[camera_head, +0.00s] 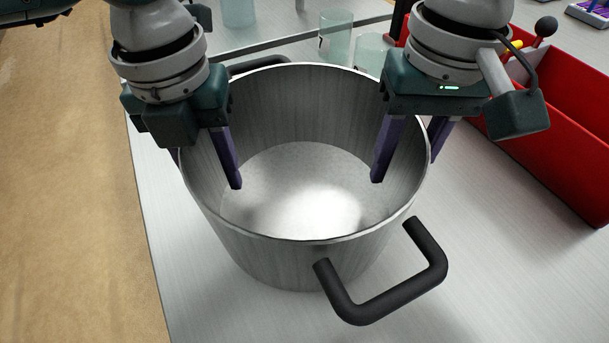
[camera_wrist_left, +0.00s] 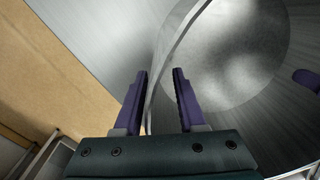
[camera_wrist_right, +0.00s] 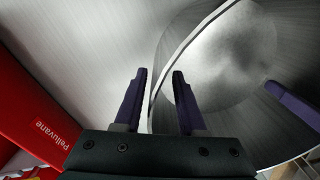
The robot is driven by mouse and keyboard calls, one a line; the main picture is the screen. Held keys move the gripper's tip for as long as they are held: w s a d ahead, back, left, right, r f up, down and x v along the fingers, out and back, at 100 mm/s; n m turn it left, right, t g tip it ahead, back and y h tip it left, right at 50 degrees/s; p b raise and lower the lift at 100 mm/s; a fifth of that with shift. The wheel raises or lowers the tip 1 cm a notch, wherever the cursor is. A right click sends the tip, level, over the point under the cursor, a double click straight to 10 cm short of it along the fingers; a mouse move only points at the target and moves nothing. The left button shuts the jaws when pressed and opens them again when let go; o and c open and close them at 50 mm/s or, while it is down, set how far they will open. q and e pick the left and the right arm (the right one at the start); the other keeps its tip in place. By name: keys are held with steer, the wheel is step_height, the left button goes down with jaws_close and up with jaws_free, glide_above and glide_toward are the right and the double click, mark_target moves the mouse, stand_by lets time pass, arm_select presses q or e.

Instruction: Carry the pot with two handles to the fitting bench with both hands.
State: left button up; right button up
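A brushed metal pot (camera_head: 300,262) with two black handles stands upright on a light metal surface. The near handle (camera_head: 432,262) points toward me at the lower right; the far handle (camera_head: 262,62) is partly hidden behind my left gripper. My left gripper (camera_head: 208,170) is open over the pot's left wall, one finger inside; the left wrist view shows the rim (camera_wrist_left: 160,75) between its parted fingers. My right gripper (camera_head: 406,166) is open over the right wall, one finger inside and one outside, with the rim (camera_wrist_right: 158,80) between them. Neither gripper is on a handle.
A red bin (camera_head: 560,150) stands close on the right, with a yellow and black tool in it. Clear beakers (camera_head: 337,35) stand behind the pot. A tan surface (camera_head: 60,190) lies left of the metal surface's edge (camera_head: 146,235). The metal surface is clear at the lower right.

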arm_select(q)
steer(key=shift+f, duration=0.55)
arm_select(e)
steer(key=shift+f, duration=0.55)
arm_select(q)
jaws_close()
arm_select(e)
jaws_close()
arm_select(q)
steer(key=shift+r, duration=0.1)
arm_select(e)
steer(key=shift+r, duration=0.1)
